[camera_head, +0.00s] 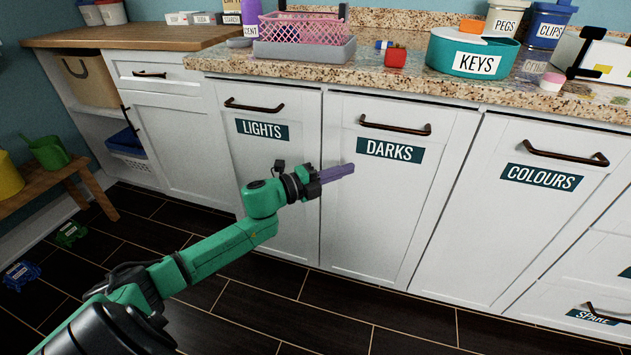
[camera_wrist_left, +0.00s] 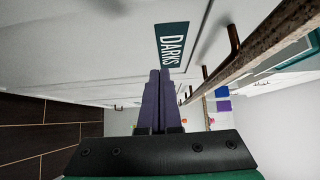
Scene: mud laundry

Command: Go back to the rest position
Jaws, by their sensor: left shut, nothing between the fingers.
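My left gripper (camera_head: 338,173) is shut and empty, its purple fingers together, in front of the white cabinet doors. The green arm reaches in from the lower left. The fingers point at the door with the DARKS label (camera_head: 389,150), below and left of that label. In the left wrist view the closed fingers (camera_wrist_left: 160,98) point toward the DARKS label (camera_wrist_left: 172,45). I cannot tell the exact gap to the door. My right gripper is in neither view.
The LIGHTS door (camera_head: 262,130) and COLOURS door (camera_head: 541,177) look closed, with dark bar handles. A granite counter (camera_head: 300,75) above holds a pink basket (camera_head: 300,30) and a teal KEYS tub (camera_head: 472,55). A wooden bench (camera_head: 60,180) stands at left. Dark tiled floor (camera_head: 300,310) is open in front.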

